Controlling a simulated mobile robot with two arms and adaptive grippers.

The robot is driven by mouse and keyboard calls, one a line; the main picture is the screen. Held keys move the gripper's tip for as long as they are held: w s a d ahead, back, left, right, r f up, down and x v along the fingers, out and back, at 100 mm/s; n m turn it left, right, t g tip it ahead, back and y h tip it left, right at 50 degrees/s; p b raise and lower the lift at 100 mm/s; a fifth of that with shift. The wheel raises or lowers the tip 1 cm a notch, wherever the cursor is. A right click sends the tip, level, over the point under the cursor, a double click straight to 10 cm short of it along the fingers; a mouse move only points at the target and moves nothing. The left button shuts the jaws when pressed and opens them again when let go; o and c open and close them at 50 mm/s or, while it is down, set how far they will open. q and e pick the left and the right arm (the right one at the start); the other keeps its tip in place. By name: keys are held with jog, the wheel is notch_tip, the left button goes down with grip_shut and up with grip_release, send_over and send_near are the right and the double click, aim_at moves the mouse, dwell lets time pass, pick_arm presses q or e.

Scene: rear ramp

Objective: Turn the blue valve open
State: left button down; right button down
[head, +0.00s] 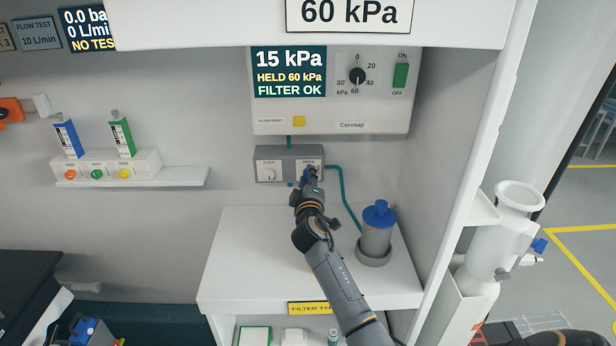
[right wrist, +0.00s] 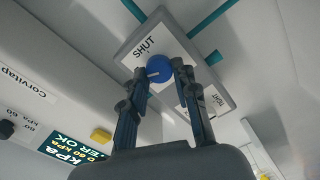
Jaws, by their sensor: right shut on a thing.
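The blue valve (right wrist: 160,68) is a round knob with a short white mark, on a grey-framed box (right wrist: 196,45) with a white face. The word SHUT is printed beside the knob. My right gripper (right wrist: 159,82) is shut on the knob, one finger on each side. In the head view, my right gripper (head: 312,175) reaches up to the right half of the valve box (head: 289,151) and mostly hides the blue knob. A pale knob sits on the box's left half. My left gripper is not in view.
A control panel (head: 330,122) above reads 15 kPa, HELD 60 kPa, FILTER OK. A blue-topped canister (head: 376,235) stands right of my right arm on the white shelf (head: 240,260). A teal tube (head: 345,200) runs down from the box. The shelf's left part is clear.

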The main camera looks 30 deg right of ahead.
jog(key=n+p, duration=0.1)
jog(key=n, duration=0.3)
jog(key=shift+n, duration=0.4)
jog(key=shift+d, duration=0.1)
jog(key=shift+r, duration=0.1)
jog(key=c, duration=1.2)
grip_release()
jog(key=shift+o, duration=0.9)
jog(key=shift+w, duration=0.1)
jog(key=v, duration=1.2)
jog(key=shift+f, duration=0.3)
